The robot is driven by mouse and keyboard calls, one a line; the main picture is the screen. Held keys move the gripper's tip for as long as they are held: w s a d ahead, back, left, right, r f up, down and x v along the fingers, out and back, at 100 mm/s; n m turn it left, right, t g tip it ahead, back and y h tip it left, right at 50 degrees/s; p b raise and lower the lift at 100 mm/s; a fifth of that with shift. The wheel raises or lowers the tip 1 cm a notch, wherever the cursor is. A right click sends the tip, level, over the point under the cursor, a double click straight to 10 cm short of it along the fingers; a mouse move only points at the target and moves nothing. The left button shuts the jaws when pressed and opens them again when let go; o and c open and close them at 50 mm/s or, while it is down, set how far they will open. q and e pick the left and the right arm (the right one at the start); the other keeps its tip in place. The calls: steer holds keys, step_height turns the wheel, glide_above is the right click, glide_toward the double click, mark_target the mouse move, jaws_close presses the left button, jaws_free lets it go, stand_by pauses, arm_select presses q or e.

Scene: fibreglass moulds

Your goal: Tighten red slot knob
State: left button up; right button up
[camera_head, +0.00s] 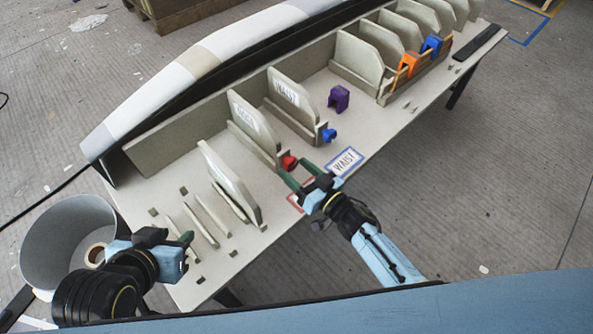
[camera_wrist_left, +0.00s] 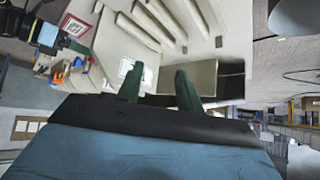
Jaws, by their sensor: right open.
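The red slot knob (camera_head: 289,162) sits at the front end of the slot of an upright mould plate (camera_head: 246,122) with a white label. My right gripper (camera_head: 293,170) is open, its green fingertips close to the red knob on either side; whether they touch it I cannot tell. My left gripper (camera_head: 168,238) is at the near left, over the table's left end and away from the knob. Its two fingers are apart and empty, as the left wrist view (camera_wrist_left: 158,88) also shows.
A blue knob (camera_head: 328,135) sits on the neighbouring plate, labelled WAIST (camera_head: 287,92). A purple block (camera_head: 339,98) stands further right, then a rack with orange (camera_head: 408,65) and blue (camera_head: 432,45) clamps. A grey bin (camera_head: 66,243) stands at the left. A WAIST card (camera_head: 345,161) lies on the front edge.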

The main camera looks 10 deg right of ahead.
arm_select(q)
steer(key=shift+w+d+r+t, duration=0.2)
steer(key=shift+w+r+t, duration=0.2)
steer(key=shift+w, duration=0.1)
arm_select(e)
steer(key=shift+w+a, duration=0.2)
steer(key=shift+w, duration=0.1)
steer(key=c, duration=1)
steer(key=shift+m+p, duration=0.5)
steer(key=shift+m, duration=0.2)
arm_select(q)
steer(key=s+g, duration=0.1)
steer(key=s+a+f+g, duration=0.1)
steer(key=s+f+g, duration=0.1)
steer(key=s, duration=0.1)
steer(key=shift+a+f+y, duration=0.25)
steer(key=shift+a+y, duration=0.05)
steer(key=shift+a, duration=0.05)
arm_select(e)
steer(key=o, duration=1)
arm_select(q)
steer(key=shift+s, duration=0.1)
arm_select(e)
steer(key=shift+s+d, duration=0.1)
